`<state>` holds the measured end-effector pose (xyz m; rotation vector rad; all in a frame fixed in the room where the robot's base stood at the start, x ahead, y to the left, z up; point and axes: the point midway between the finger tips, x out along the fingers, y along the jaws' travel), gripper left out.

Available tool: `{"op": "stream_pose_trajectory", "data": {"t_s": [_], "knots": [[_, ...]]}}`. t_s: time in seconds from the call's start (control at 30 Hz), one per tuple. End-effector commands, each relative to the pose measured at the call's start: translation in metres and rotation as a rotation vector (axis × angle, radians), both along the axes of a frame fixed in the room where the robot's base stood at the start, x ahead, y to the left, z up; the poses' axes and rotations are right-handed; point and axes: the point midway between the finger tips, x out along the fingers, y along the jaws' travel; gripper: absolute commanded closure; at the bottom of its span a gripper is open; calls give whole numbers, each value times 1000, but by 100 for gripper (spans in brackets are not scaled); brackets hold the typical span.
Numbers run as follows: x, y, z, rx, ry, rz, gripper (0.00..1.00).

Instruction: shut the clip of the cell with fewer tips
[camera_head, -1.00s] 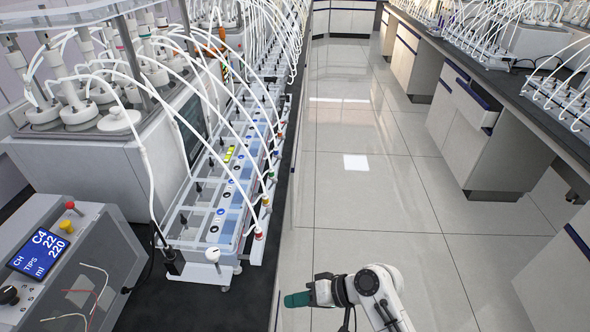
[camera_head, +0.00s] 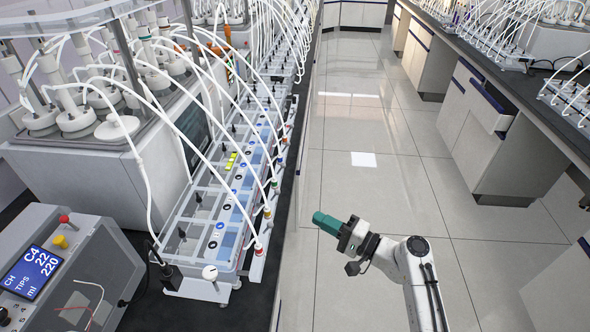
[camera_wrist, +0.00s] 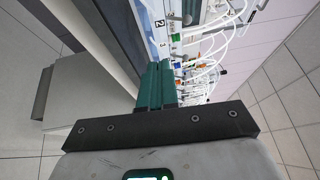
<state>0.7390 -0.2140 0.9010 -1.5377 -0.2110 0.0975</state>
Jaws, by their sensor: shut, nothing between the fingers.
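A long row of clear cells (camera_head: 217,205) runs along the left bench, with white tubes arching over it. Black clips stand upright on several cells, one of them a black clip (camera_head: 182,234) near the front end. My gripper (camera_head: 322,219) has green fingers, shut and empty, over the aisle right of the row. In the wrist view the green fingers (camera_wrist: 155,85) lie together, with the numbered cell row (camera_wrist: 165,25) beyond them. The tips in each cell are too small to count.
A grey unit with white-capped vessels (camera_head: 95,170) stands behind the row. The tiled floor (camera_head: 385,190) is open; another bench (camera_head: 510,75) stands at right.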

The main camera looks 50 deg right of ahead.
Motion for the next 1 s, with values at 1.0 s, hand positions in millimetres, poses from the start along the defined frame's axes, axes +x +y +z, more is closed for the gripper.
{"op": "stream_pose_trajectory", "data": {"t_s": [1.0], "knots": [[51,-36,38,123,-104,-105,100]]}}
